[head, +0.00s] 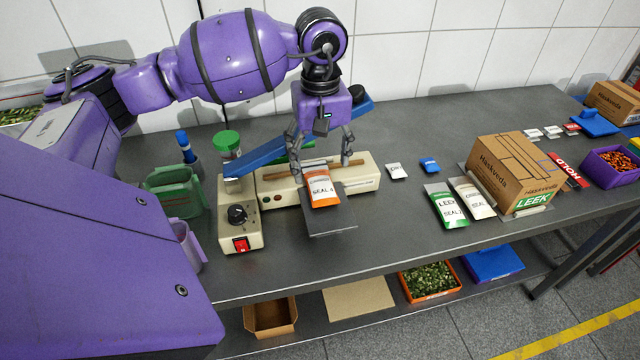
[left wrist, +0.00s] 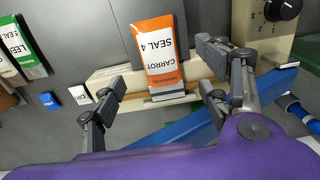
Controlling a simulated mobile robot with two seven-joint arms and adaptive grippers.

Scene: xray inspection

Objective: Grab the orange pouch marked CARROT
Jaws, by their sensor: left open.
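The orange and white pouch marked CARROT SEAL 4 (head: 323,190) lies at the front of the cream heat sealer (head: 275,196), its lower part on a dark grey plate (head: 330,222). In the left wrist view the pouch (left wrist: 160,55) appears upside down between the fingers, with its label readable. My left gripper (head: 321,158) points down over the sealer, just behind and above the pouch. Its fingers (left wrist: 160,68) are spread, one on each side of the pouch, with gaps showing and nothing held. My right gripper is in neither view.
The sealer's blue lever (head: 262,153) passes behind the fingers. A control box with a black knob (head: 238,215) stands left of the plate. Green LEEK (head: 447,207) and white (head: 474,199) pouches lie right, beside a cardboard box (head: 515,172). Bench front is clear.

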